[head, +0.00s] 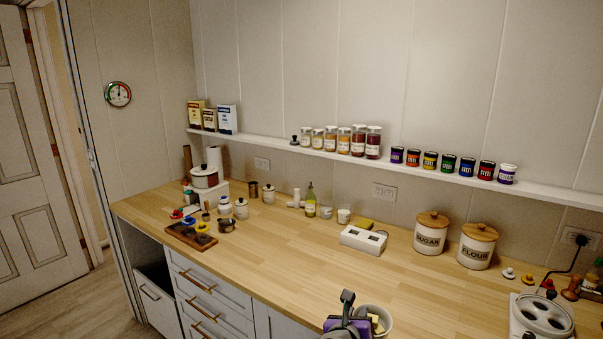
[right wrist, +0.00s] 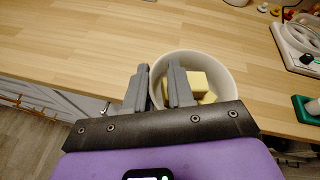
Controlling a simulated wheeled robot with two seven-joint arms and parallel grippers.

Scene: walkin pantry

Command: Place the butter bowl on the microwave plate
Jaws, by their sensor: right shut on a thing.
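The butter bowl (head: 388,324) is a white round bowl with yellow butter pieces in it, at the bottom middle of the head view. It also shows in the right wrist view (right wrist: 228,70), with the butter blocks inside. My right gripper (head: 348,305) is shut on the bowl's left wall, with one finger inside the bowl and one outside; the fingers show in the right wrist view (right wrist: 157,78). The bowl appears over the counter's front edge; I cannot tell its height. I see no microwave or microwave plate. My left gripper is not in view.
The wooden counter (head: 290,263) has clear room in the middle. Sugar (head: 431,236) and flour (head: 476,249) canisters stand at the back right. A white appliance with two round plates (head: 542,314) is at the right.

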